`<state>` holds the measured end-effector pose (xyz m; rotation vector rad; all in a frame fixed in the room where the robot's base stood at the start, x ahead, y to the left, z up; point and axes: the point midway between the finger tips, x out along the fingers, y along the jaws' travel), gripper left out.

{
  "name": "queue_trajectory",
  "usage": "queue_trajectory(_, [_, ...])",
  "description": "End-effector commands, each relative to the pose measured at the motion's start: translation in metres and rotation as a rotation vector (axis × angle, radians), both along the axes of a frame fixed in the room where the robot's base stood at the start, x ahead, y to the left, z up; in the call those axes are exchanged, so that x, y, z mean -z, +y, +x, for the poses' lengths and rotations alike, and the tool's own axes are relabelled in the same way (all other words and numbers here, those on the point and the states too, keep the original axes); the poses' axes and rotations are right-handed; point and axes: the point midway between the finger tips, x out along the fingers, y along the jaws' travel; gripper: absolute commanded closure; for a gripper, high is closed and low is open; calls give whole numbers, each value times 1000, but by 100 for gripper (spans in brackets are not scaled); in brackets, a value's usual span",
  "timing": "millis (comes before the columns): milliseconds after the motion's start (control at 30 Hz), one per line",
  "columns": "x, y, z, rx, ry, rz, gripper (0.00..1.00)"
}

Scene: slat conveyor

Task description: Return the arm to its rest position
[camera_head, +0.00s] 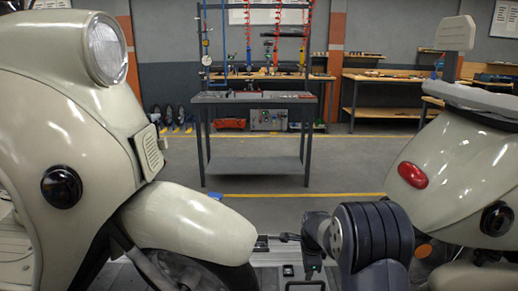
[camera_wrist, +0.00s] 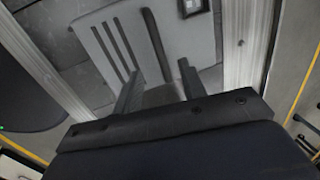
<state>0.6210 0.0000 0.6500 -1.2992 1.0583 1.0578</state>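My gripper (camera_wrist: 159,74) shows in the wrist view with its two dark fingers apart and nothing held between them. It is above a grey surface with a pale slotted panel (camera_wrist: 97,40). My arm (camera_head: 370,235) is folded low at the bottom of the head view, right of the middle, between two cream scooters. In the head view a small dark part juts left from the arm, but I cannot tell whether it is a fingertip.
The left scooter (camera_head: 70,130) and right scooter (camera_head: 455,165) stand close on both sides. A grey workbench (camera_head: 255,97) stands beyond, across open floor with yellow lines. Pale rails (camera_wrist: 245,45) flank the slotted panel in the wrist view.

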Motion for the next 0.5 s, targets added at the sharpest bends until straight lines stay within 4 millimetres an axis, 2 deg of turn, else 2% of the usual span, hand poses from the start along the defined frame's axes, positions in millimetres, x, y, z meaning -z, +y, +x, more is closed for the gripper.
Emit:
queue_trajectory(33, [19,0,1,0,8,0,60])
queue_trajectory(433, [98,0,17,0,8,0,60])
queue_trajectory(467, [101,0,18,0,7,0,60])
queue_trajectory(500, [81,0,18,0,2,0,60])
